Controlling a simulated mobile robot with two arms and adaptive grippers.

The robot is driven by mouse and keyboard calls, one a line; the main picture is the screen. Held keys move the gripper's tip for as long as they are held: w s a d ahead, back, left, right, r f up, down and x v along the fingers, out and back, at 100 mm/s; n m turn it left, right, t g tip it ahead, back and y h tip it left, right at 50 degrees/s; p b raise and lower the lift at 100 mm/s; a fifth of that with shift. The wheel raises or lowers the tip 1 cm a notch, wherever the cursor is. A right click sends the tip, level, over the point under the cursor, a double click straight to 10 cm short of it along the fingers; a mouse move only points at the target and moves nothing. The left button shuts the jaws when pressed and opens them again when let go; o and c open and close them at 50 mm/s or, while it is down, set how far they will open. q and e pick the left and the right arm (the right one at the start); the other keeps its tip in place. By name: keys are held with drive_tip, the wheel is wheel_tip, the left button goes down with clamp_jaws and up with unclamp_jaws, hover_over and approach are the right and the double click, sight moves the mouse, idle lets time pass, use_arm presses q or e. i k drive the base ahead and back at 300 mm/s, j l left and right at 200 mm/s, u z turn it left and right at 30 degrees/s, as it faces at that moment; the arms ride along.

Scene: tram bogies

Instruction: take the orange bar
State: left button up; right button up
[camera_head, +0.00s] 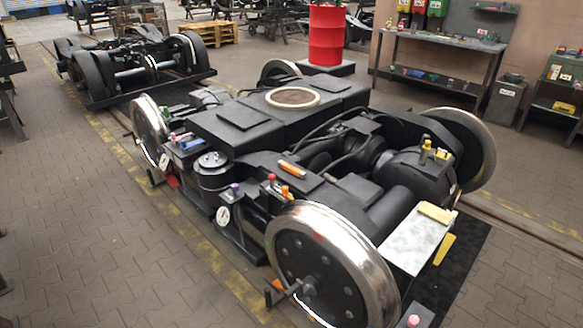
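An orange bar (292,169) lies on a flat black plate on top of the near bogie (235,124), just behind the large near wheel. It lies slanted and its top is uncovered. Just in front of it stand small red and orange pieces (279,187) on the bogie's edge. Neither of my grippers shows in the head view.
The bogie has large steel wheels (333,262); a pale plate (417,240) with a yellow block sits at its right end. A red drum (327,35) stands behind it, a workbench (441,40) at the back right. Paved floor (90,220) at the left is clear.

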sight(292, 169)
drive_tip(key=z, duration=0.3)
drive_tip(key=i+j+z, duration=0.15)
drive_tip(key=z, duration=0.3)
drive_tip(key=j+z, duration=0.4)
drive_tip(key=i+j+z, duration=0.15)
drive_tip(key=z, duration=0.3)
drive_tip(key=j+z, duration=0.4)
